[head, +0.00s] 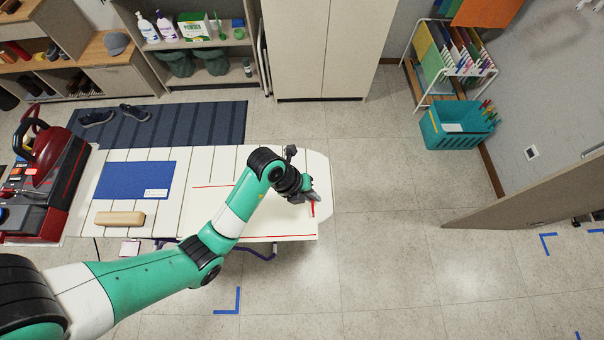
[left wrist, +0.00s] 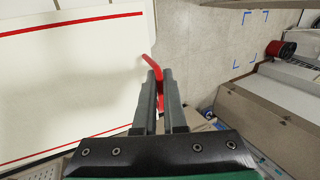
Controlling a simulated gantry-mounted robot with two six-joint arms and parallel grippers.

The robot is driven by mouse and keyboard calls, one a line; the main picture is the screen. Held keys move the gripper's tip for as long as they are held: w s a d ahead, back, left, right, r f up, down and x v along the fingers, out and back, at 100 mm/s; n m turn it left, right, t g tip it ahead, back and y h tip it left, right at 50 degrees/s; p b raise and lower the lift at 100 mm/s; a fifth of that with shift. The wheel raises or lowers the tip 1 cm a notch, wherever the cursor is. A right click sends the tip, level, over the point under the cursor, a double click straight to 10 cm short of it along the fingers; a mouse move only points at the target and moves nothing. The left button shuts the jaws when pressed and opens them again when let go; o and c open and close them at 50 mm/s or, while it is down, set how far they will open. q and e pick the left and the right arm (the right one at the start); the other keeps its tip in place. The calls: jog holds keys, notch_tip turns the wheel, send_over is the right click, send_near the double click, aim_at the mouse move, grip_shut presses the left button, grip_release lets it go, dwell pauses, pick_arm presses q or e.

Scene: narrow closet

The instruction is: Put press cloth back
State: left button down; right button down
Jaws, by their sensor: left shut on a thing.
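The press cloth, as I take it, is the off-white sheet with red edge lines (head: 265,222), lying flat on the right half of the ironing board (head: 322,172). It fills the left of the left wrist view (left wrist: 70,70). My left gripper (head: 313,198) is at the cloth's right end. In the left wrist view its fingers (left wrist: 158,78) are shut on a red strip (left wrist: 150,61) at that edge. My left arm hides part of the cloth. My right gripper is not in view.
A blue cloth with a white label (head: 135,178) and a wooden block (head: 119,218) lie on the board's left part. A red iron station (head: 45,180) stands at far left. A teal basket (head: 450,128) is at right. Floor right of the board is clear.

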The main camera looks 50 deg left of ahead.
pick_arm(q)
jog(key=w+a+f+b, duration=0.1)
jog(key=a, duration=0.1)
jog(key=w+a+f+b, duration=0.1)
jog(key=w, duration=0.1)
jog(key=w+a+f, duration=0.2)
jog(key=shift+w+a+b, duration=0.25)
jog(key=shift+a+b, duration=0.05)
jog(key=shift+b, duration=0.1)
jog(key=f+b, duration=0.1)
jog(key=w+a+f+b, duration=0.1)
jog(key=f, duration=0.1)
jog(key=w+a+f, duration=0.1)
jog(key=shift+w+a+f+b, duration=0.25)
jog(key=shift+f+b, duration=0.05)
jog(key=shift+b, duration=0.1)
jog(key=shift+w+a, duration=0.15)
jog(key=shift+w+a+f, duration=0.1)
jog(key=shift+f, duration=0.3)
notch_tip(320, 180, down, 3)
jog(key=shift+b, duration=0.95)
jog(key=shift+r, duration=0.1)
jog(key=c, duration=1)
grip_release()
